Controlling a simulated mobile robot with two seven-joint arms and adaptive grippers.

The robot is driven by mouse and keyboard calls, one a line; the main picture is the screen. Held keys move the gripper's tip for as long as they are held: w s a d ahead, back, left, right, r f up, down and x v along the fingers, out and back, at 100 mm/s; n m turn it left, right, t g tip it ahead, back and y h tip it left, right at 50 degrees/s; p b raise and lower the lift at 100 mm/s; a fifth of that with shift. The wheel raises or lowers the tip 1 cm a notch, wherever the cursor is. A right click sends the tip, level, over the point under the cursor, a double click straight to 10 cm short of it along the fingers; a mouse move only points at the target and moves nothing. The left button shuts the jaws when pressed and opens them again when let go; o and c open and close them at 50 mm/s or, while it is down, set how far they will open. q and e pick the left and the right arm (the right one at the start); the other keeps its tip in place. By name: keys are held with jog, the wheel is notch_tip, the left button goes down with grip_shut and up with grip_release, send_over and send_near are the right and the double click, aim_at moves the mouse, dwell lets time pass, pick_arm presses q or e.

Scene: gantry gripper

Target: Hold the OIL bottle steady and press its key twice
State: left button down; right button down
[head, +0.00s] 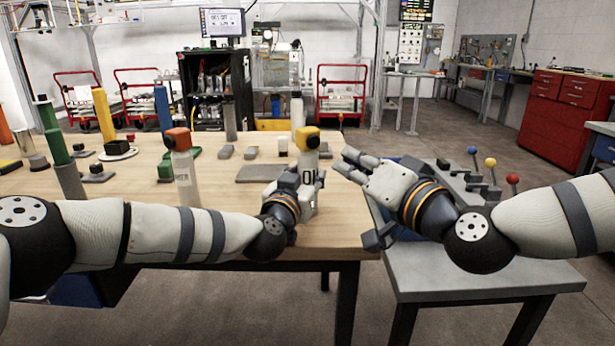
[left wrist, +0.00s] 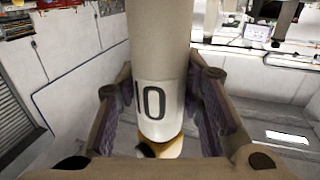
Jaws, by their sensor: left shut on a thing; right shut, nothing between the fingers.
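The OIL bottle is pale with a yellow cap (head: 306,137) and a white label with black letters (head: 308,176). It stands upright near the right edge of the wooden table. My left gripper (head: 307,186) is shut around its body below the cap. In the left wrist view the bottle's label (left wrist: 158,103) shows between the two finger pads, with the yellow cap partly seen at the bottom. My right gripper (head: 346,163) is shut and empty, just right of the bottle and apart from it, fingers pointing left. The key itself is not clearly seen.
A bottle with an orange cap (head: 178,138) stands to the left on the wooden table (head: 335,225). Green cylinders (head: 58,150) and small grey blocks stand farther left and behind. A grey side table (head: 480,265) at the right carries levers with blue, yellow and red knobs (head: 490,163).

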aim_at(313, 142)
dwell(0.5)
jog(key=w+a+r+n+t+h, duration=0.1)
jog(key=w+a+t+h, duration=0.3)
jog(key=w+t+h, duration=0.1)
jog(key=shift+w+t+h, duration=0.4)
jog(key=shift+w+h, duration=0.4)
jog(key=shift+w, duration=0.2)
dwell(1.1)
